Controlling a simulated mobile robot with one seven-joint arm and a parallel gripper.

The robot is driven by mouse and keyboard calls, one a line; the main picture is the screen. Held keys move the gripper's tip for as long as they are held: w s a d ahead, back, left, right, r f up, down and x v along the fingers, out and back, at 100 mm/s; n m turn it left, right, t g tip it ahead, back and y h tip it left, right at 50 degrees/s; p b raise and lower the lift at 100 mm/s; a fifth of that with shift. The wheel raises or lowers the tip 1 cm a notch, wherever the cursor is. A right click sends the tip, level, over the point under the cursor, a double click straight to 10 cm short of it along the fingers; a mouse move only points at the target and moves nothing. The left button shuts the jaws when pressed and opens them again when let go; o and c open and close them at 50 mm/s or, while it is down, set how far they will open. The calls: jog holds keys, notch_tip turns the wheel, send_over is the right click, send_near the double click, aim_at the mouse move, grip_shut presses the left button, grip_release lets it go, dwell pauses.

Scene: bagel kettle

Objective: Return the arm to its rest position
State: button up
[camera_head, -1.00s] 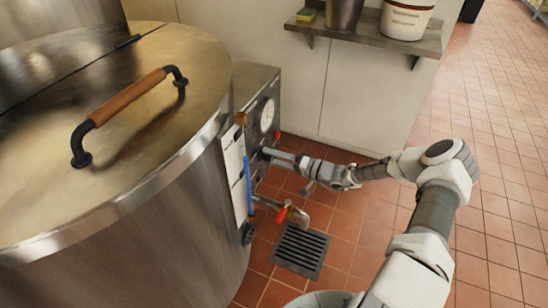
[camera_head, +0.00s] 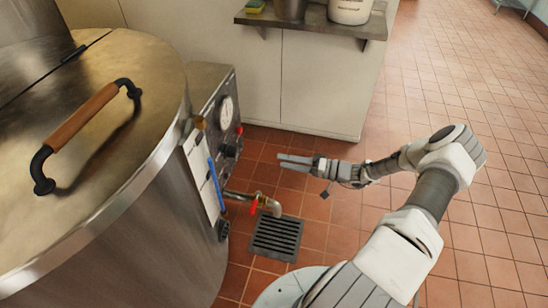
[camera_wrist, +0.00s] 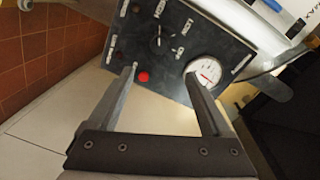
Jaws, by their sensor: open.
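My gripper (camera_head: 281,162) is in the middle of the head view, to the right of the kettle's control panel and above the tiled floor. It is open and empty, with its two fingers pointing left toward the panel. In the wrist view, the open fingers (camera_wrist: 165,90) frame the dark control panel (camera_wrist: 165,45), with a red button (camera_wrist: 143,76), a black knob (camera_wrist: 159,42) and a round white gauge (camera_wrist: 205,70). My arm reaches in from the lower right of the head view, bent at the elbow.
The large steel kettle (camera_head: 110,220) with a wooden-handled lid (camera_head: 82,115) fills the left. A drain pipe with a red-handled valve (camera_head: 254,206) sticks out above a floor grate (camera_head: 276,237). A wall shelf (camera_head: 310,26) holds a bucket (camera_head: 350,8). Open tiled floor lies right.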

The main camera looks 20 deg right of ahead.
jog(key=shift+s+d, duration=0.2)
jog(key=shift+d, duration=0.05)
dwell(0.3)
jog(key=s+a+r+n+g+h+p, duration=0.1)
jog(key=s+a+r+n+g+h, duration=0.3)
jog(key=r, duration=0.6)
jog(key=a+r+g+h, duration=0.25)
jog(key=a+r, duration=0.35)
jog(key=r, duration=0.4)
jog(key=s+a+r+n+g+h+p, duration=0.1)
jog(key=s+a+r+n+g+h, duration=0.25)
jog(key=r, duration=0.65)
jog(key=s+r+m+t+h+b, duration=0.1)
jog(key=s+r+m+t+h, duration=0.15)
jog(key=s, duration=0.65)
jog(key=s+r+m+t+h+b, duration=0.1)
jog(key=s+r+m+t, duration=0.15)
jog(key=s, duration=0.55)
notch_tip(320, 180, up, 21)
jog(key=p, duration=2)
jog(key=shift+s+a+f+n, duration=0.15)
jog(key=shift+s+a+n, duration=0.05)
jog(key=shift+n, duration=0.15)
